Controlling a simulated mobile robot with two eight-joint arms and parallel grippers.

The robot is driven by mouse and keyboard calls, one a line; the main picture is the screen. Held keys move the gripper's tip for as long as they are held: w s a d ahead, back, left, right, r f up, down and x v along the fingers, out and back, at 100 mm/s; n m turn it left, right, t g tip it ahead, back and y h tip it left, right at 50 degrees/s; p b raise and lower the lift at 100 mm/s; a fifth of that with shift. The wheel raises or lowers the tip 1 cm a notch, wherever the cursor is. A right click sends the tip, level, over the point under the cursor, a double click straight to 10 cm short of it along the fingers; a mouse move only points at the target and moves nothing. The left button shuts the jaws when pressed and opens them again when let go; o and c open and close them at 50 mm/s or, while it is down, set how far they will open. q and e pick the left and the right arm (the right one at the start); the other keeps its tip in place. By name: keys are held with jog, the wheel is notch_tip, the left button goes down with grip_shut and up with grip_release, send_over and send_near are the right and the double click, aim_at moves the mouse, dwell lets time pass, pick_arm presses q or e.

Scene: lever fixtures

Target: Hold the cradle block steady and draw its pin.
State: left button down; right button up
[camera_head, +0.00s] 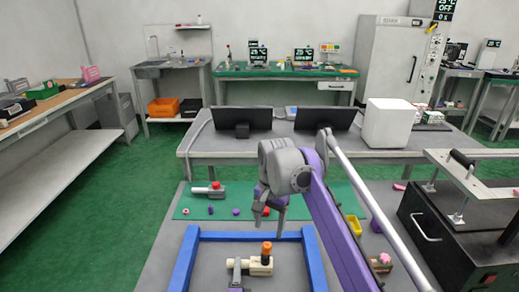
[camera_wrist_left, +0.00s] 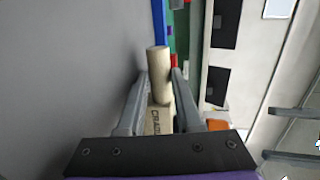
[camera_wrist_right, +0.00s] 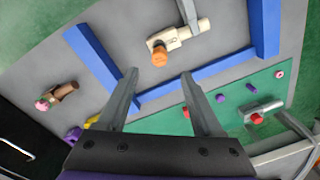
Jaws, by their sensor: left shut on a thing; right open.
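The cradle block (camera_head: 259,268) is cream and sits on the grey table inside a blue frame. An orange knob (camera_head: 266,248), seemingly the pin's head, stands on its top. My left gripper (camera_head: 238,272) is shut on the block. In the left wrist view the lettered block (camera_wrist_left: 157,121) is between the fingers, with a cream cylinder (camera_wrist_left: 158,62) beyond. The orange knob is not clearly visible there. My right gripper (camera_head: 270,204) is open and empty, above and behind the block. In the right wrist view its fingers (camera_wrist_right: 160,78) are apart, with the orange knob (camera_wrist_right: 159,57) just beyond them.
The blue frame (camera_head: 186,260) surrounds the block on several sides. A green mat (camera_head: 190,206) behind holds a grey fixture with a red knob (camera_head: 213,188) and small loose parts.

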aim_at(266, 252)
jog(key=shift+f, duration=0.35)
jog(key=f, duration=1.1)
jog(key=shift+w+a+f, duration=0.2)
jog(key=shift+a, duration=0.1)
grip_shut()
grip_release()
jog(key=r, duration=1.2)
jog(key=shift+s+d, duration=0.15)
jog(key=shift+d, duration=0.15)
